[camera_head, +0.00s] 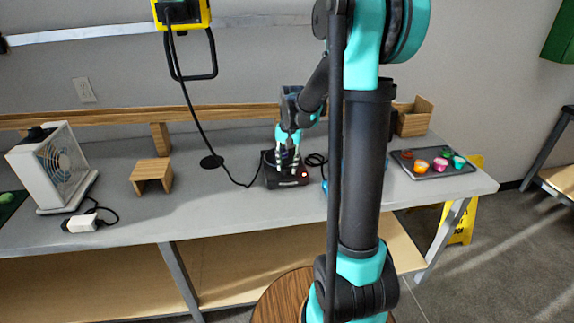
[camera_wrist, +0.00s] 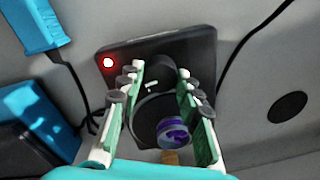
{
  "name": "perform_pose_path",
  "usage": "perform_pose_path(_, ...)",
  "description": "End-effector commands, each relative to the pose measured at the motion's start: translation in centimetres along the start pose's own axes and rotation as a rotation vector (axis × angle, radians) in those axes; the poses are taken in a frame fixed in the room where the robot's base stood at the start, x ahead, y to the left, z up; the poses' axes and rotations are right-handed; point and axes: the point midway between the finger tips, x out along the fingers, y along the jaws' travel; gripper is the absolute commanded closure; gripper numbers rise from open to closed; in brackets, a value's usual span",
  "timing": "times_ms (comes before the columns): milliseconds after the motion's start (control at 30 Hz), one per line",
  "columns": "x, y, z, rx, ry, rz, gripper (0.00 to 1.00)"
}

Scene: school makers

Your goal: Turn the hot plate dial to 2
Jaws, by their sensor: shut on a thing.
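The hot plate (camera_head: 272,180) is a small black box on the grey workbench, with a lit red light on its front right. In the wrist view the hot plate (camera_wrist: 203,48) fills the upper middle, its red light at the left. My gripper (camera_head: 286,166) reaches down onto its front side. In the wrist view my gripper (camera_wrist: 159,78) has its green-and-grey fingers closed on both sides of the black dial (camera_wrist: 154,73), which carries a short white mark. No numbers around the dial are readable. A round dark plate top with a purple-filled container (camera_wrist: 173,133) lies between the fingers.
Black cords run beside the hot plate. A wooden stand (camera_head: 152,175) and a white fan (camera_head: 55,165) stand to the left. A dark tray (camera_head: 452,171) with several coloured cups is at the right. The bench between the stand and hot plate is mostly clear.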

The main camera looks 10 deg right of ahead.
Motion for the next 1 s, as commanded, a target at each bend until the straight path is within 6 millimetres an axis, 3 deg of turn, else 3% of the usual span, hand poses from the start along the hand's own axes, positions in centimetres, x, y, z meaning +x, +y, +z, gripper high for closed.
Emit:
perform_pose_path(67,0.0,0.0,0.0,0.000,0.001,0.000,0.95)
perform_pose_path(100,0.0,0.0,0.0,0.000,0.001,0.000,0.62)
perform_pose_path(167,0.0,0.0,0.0,0.000,0.001,0.000,0.57)
perform_pose_path(567,-0.7,0.0,0.0,-0.001,0.000,0.000,0.57)
perform_pose_path(1000,-8.5,0.0,0.0,0.000,0.000,0.000,0.57)
